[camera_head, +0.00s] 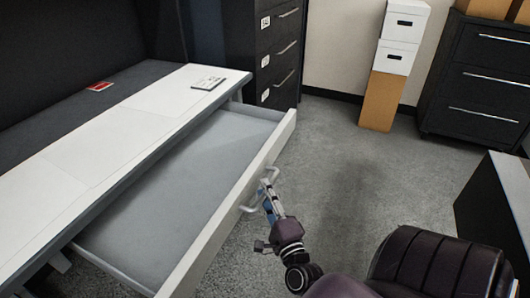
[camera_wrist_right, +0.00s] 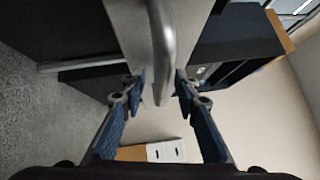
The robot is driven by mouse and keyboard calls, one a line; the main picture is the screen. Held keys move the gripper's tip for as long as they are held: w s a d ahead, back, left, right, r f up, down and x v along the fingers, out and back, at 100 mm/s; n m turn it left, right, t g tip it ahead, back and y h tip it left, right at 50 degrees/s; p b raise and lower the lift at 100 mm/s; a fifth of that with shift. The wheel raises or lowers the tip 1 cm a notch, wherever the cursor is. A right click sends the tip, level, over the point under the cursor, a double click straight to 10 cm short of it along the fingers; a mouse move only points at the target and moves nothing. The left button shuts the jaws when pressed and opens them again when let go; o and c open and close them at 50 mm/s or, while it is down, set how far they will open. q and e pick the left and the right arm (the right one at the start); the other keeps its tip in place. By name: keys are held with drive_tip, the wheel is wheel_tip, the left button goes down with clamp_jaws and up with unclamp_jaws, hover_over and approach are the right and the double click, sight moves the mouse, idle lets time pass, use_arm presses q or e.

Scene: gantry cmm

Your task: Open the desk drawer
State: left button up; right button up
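The desk (camera_head: 120,110) runs along the left in the head view. Its wide grey drawer (camera_head: 165,200) is pulled well out, and the inside looks empty. A looped pale handle (camera_head: 247,208) is on the drawer's front panel (camera_head: 215,228). My right gripper (camera_head: 268,192) is at this handle. In the right wrist view, the handle (camera_wrist_right: 162,45) passes between the two blue-padded fingertips (camera_wrist_right: 160,87), which are drawn close in around it. Only a narrow gap shows beside the bar. My left gripper is in neither view.
A calculator-like item (camera_head: 208,83) and a red item (camera_head: 100,86) lie on the desk. A dark filing cabinet (camera_head: 278,50) stands past the drawer. Stacked boxes (camera_head: 382,100) and another dark cabinet (camera_head: 475,85) stand at the back. The carpet (camera_head: 350,170) between is clear.

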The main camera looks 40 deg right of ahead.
drive_tip(key=v, duration=1.2)
idle(0.4)
